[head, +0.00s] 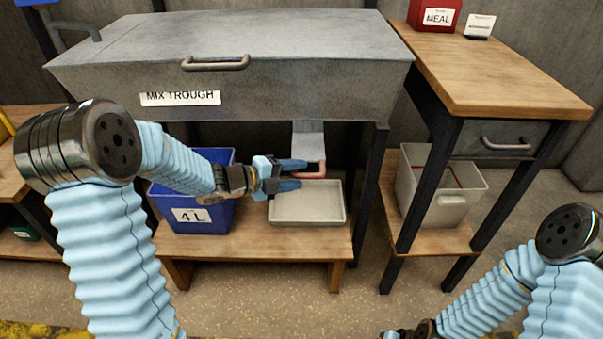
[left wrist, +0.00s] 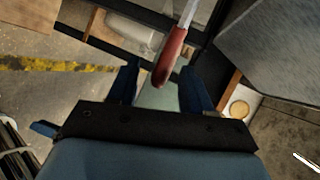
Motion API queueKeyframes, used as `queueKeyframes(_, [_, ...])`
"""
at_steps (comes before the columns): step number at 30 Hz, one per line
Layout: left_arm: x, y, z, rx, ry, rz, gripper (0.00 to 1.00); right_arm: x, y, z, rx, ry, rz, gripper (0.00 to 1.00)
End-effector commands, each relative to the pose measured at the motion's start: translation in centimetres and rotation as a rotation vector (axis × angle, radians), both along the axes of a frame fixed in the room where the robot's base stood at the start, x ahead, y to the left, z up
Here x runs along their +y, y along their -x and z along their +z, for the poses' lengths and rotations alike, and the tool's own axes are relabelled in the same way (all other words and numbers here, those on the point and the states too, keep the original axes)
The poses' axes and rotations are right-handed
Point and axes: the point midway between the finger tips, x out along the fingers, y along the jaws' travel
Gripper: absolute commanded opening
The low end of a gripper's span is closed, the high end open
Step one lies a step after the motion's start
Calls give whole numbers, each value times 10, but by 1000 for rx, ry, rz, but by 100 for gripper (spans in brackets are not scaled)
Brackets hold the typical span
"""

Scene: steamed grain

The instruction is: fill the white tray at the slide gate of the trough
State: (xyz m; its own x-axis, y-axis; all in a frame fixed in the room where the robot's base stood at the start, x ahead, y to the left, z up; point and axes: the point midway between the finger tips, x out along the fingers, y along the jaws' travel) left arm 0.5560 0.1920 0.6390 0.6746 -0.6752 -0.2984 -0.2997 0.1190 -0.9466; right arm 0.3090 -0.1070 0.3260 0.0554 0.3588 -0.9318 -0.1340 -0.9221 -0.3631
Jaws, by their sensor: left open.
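The white tray (head: 307,222) stands on the low wooden bench under the trough (head: 300,90), below its metal chute (head: 308,143). Its visible floor looks empty. The slide gate's red handle (head: 310,172) is at the bottom of the chute, above the tray. My left gripper (head: 294,174) is open at the handle, its blue fingers pointing right above the tray. In the left wrist view the red handle (left wrist: 171,57) shows ahead, between the spread fingertips (left wrist: 160,82); I cannot tell whether they touch it.
A blue bin (head: 205,215) marked 4L stands left of the tray on the bench (head: 250,247). A grey bin (head: 452,203) sits on the right table's lower shelf. Dark trough legs (head: 370,190) stand right of the tray. A red MEAL box (head: 433,16) is on the right tabletop.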

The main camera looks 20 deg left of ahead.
Motion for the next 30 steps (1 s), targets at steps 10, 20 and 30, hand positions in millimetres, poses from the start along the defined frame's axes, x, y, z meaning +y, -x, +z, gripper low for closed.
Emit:
queueKeyframes(10, [-17,-18,-8,0,0,1,50,0,0,1,0,0,0,43])
queueKeyframes(20, [-17,-17,-8,0,0,1,30,0,0,1,0,0,0,43])
queueKeyframes(30, [-17,-17,-8,1,0,1,0,0,0,1,0,0,0,43])
